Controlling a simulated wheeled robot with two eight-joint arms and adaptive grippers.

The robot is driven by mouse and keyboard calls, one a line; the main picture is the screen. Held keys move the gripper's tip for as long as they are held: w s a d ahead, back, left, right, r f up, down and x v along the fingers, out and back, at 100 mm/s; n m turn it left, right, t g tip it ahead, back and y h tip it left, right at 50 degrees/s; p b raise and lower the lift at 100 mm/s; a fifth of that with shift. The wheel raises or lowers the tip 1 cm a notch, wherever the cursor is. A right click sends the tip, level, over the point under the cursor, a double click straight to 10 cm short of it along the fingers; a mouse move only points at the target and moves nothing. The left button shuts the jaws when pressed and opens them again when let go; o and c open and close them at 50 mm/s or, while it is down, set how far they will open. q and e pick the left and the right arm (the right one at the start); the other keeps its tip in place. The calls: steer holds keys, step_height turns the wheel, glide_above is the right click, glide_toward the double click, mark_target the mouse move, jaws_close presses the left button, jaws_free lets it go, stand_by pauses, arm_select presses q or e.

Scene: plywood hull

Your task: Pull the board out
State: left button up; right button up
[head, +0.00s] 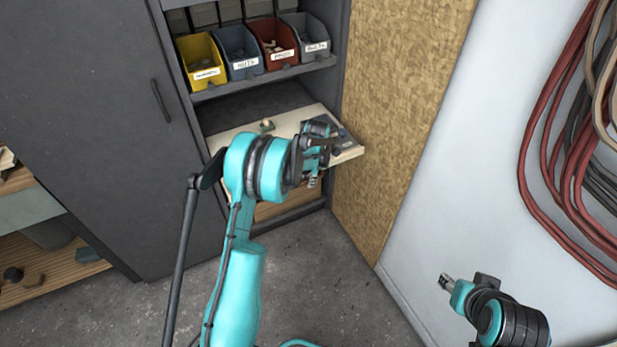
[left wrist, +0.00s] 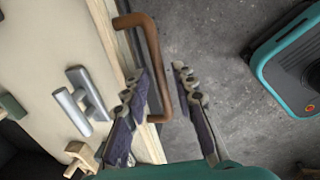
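The board (head: 288,121) is a pale wooden panel at a lower level of the grey cabinet, its front edge sticking out a little. In the left wrist view the board (left wrist: 50,40) fills the left side, with a brown bar handle (left wrist: 152,60) on its front edge. My left gripper (head: 315,178) is at the board's front. In the left wrist view my left gripper (left wrist: 160,75) is open, with the handle's bar between its fingertips, nearer the left finger; contact is unclear. My right gripper (head: 446,282) is at the lower right, away from the board.
Metal fittings (left wrist: 80,100) and a small wooden piece (left wrist: 80,155) are on the board. Labelled bins (head: 202,62) stand on the shelf above. A chipboard panel (head: 395,110) stands right of the cabinet. The floor (head: 325,260) in front is clear.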

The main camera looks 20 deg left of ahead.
arm_select(q)
step_height(320, 180, up, 12)
steer(key=s+d, duration=0.1)
steer(key=shift+s+d, duration=0.2)
steer(key=shift+d, duration=0.15)
steer(key=shift+f, duration=0.1)
stand_by(0.5)
steer(key=s+d+r+m+t, duration=0.2)
steer(key=s+d+r+m, duration=0.1)
steer(key=s+r+m, duration=0.4)
steer(key=s+d+r+m+t, duration=0.1)
steer(key=s+d+r+m, duration=0.1)
steer(key=s+r+m, duration=0.4)
steer(key=s+d+f+m+t, duration=0.1)
steer(key=s+d+f+m, duration=0.1)
steer(key=s+m, duration=0.5)
steer(key=s+d+f+m+t+h, duration=0.1)
steer(key=s+d+f+m, duration=0.1)
steer(key=s+m, duration=0.6)
steer(key=shift+s+f+t+h, duration=0.3)
steer(key=shift+s+t, duration=0.1)
steer(key=shift+s, duration=0.65)
